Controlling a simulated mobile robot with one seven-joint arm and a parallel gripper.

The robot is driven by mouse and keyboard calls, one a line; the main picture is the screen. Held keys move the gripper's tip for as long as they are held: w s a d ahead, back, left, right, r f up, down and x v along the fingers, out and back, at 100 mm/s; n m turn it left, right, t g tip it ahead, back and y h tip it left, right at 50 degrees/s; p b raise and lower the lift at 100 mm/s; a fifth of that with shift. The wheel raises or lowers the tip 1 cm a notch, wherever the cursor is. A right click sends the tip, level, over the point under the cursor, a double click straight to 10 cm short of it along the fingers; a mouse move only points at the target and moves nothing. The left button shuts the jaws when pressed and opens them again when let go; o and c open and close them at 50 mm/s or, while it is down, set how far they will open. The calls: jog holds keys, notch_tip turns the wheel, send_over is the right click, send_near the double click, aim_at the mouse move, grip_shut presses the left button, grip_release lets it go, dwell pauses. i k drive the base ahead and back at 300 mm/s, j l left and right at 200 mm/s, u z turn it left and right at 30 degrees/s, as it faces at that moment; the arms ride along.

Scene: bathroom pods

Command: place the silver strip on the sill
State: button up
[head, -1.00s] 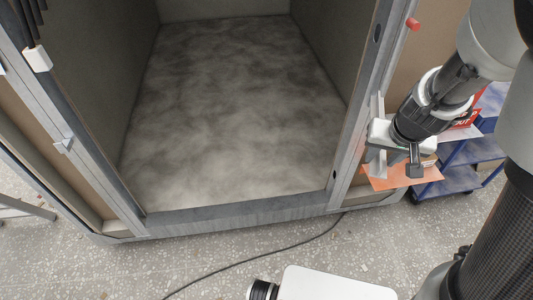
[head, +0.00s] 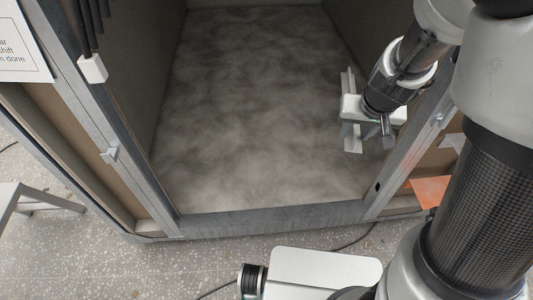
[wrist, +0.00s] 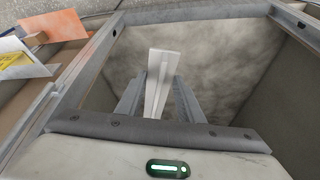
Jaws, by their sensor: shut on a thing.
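The silver strip (wrist: 160,80) is a pale, flat, narrow bar held lengthwise between the two grey fingers of my gripper (wrist: 157,92) in the wrist view. In the head view my gripper (head: 351,122) is over the right side of the pod floor, inside the doorway. Strip and fingers are hard to tell apart there. The sill (head: 275,217) is the grey metal beam along the bottom of the pod doorway, and its visible top is bare. It also crosses the top of the wrist view (wrist: 205,14). Strip and sill are apart.
Upright door posts stand at the left (head: 122,125) and right of the opening. An orange sheet (head: 430,190) is outside the right post. A grey stool (head: 40,203) stands at the left. The mottled pod floor (head: 255,110) is clear.

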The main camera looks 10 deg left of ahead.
aim_at(275, 215)
jog(key=i+j+u, duration=0.25)
jog(key=j, duration=0.3)
jog(key=i+j+u, duration=0.25)
jog(key=i+j, duration=0.15)
